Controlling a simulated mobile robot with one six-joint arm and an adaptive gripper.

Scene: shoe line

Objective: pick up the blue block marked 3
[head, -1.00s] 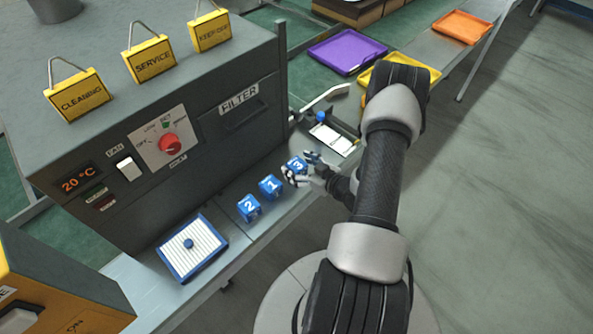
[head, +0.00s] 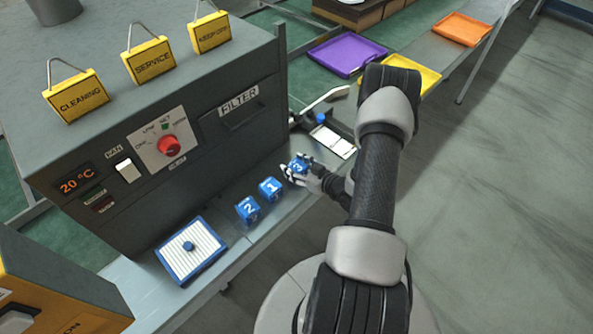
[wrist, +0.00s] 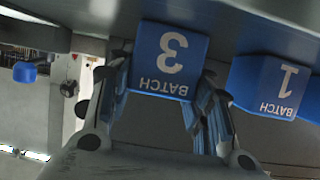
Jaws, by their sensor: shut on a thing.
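The blue block marked 3 (head: 299,165) stands at the far end of a row of blue blocks on the metal ledge in front of the dark machine. In the wrist view the block (wrist: 168,58) shows a white 3 and the word BATCH, upside down. My gripper (head: 296,171) is shut on this block, with a finger on either side of it. The wrist view shows the fingers (wrist: 165,92) against its sides. I cannot tell whether the block is clear of the ledge.
The blue block marked 1 (head: 270,189) is close beside it, and the block marked 2 (head: 248,209) stands further along. A blue-framed white ribbed pad (head: 190,250) lies nearer. A white-topped item (head: 331,140) and a blue knob (head: 321,117) lie beyond. Purple (head: 346,54) and orange (head: 461,29) trays are farther off.

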